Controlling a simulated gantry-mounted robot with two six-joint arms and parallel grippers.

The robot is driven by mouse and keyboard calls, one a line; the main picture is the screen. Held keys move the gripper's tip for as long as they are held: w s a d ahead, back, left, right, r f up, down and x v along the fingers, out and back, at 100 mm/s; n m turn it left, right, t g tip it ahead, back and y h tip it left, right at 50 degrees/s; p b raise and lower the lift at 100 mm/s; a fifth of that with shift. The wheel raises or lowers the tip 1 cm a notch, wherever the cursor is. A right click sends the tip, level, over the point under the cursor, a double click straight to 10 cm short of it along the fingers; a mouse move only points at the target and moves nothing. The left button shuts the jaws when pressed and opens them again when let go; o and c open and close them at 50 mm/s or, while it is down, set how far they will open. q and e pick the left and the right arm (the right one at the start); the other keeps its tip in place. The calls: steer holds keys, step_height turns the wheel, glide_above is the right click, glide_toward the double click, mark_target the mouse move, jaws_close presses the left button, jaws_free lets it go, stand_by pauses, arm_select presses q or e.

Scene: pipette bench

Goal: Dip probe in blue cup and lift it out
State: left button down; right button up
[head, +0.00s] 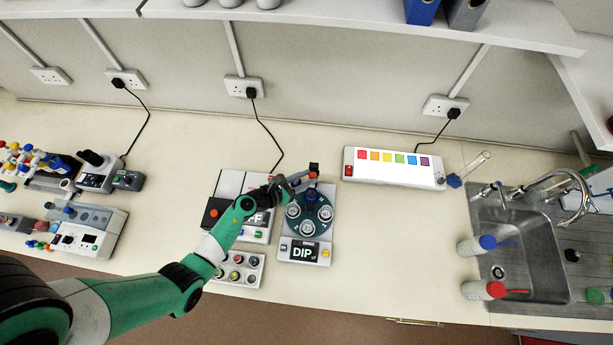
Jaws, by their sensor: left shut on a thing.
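My left gripper (288,184) reaches in from the left over the station with the DIP display (304,251). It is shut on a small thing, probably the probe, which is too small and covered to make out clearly. Under and beside the gripper is a round green carousel (309,228) with several pale round cups. A tray (223,281) of small cups with coloured contents sits to the left of the DIP station. I cannot tell for sure which cup is the blue one. My right gripper is not in view.
A second station (230,183) with a red button stands left of the carousel, partly behind my arm. A white box with coloured squares (394,178) lies to the right. A sink (517,265) and wash bottles are at far right; instruments at far left.

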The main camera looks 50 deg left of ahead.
arm_select(q)
steer(key=shift+w+r, duration=0.1)
steer(key=shift+r, duration=0.1)
steer(key=c, duration=0.6)
jaws_free()
steer(key=shift+f, duration=0.1)
steer(key=shift+s, duration=0.35)
steer(key=p+v, duration=0.2)
steer(key=v, duration=0.9)
